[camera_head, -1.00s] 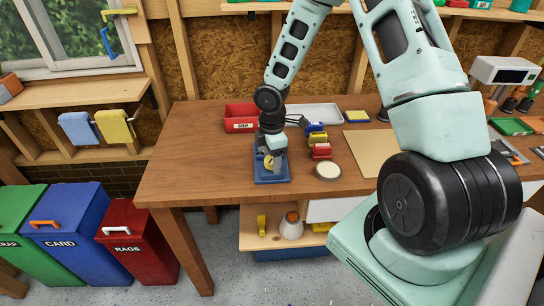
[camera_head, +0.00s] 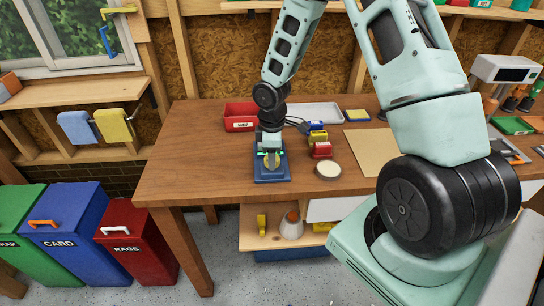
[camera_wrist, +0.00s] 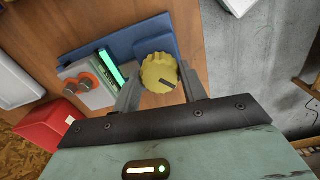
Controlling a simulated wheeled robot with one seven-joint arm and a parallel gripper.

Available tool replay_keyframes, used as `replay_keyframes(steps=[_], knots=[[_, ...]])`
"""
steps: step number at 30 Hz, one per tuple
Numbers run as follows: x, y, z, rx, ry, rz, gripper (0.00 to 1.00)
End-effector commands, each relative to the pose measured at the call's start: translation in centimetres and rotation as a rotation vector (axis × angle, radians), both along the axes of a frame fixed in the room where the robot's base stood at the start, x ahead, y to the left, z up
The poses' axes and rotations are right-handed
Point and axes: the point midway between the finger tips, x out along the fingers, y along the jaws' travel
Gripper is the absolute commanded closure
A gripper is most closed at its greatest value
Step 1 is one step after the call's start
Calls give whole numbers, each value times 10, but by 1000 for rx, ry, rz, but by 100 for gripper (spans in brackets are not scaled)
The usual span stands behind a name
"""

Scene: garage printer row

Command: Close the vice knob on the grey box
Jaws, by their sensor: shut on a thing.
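The yellow ribbed knob (camera_wrist: 160,72) sits between the two fingers of my gripper (camera_wrist: 160,86) in the wrist view, with a dark mark on its face pointing to the lower right. My gripper is shut on it. In the head view the blue base (camera_head: 272,178) is near the table's front edge, under my gripper (camera_head: 271,160), which hides most of the box.
The wooden table (camera_head: 190,170) also holds a red bin (camera_head: 240,124) behind the base, a grey tray (camera_head: 318,112), small coloured blocks (camera_head: 320,150) and a round white-topped dish (camera_head: 328,170) to the right. The tabletop left of the base is clear.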

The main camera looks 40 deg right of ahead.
Motion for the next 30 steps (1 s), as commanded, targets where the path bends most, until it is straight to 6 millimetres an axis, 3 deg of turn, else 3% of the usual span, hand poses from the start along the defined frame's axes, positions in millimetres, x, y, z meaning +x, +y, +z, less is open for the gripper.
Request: replay_keyframes(steps=[12, 28, 29, 30], knots=[[1, 0, 0, -1, -2, -194, 81], [1, 0, 1, 0, -3, -218, 81], [1, 0, 1, 0, -3, -218, 50], [1, 0, 1, 0, -3, -218, 38]])
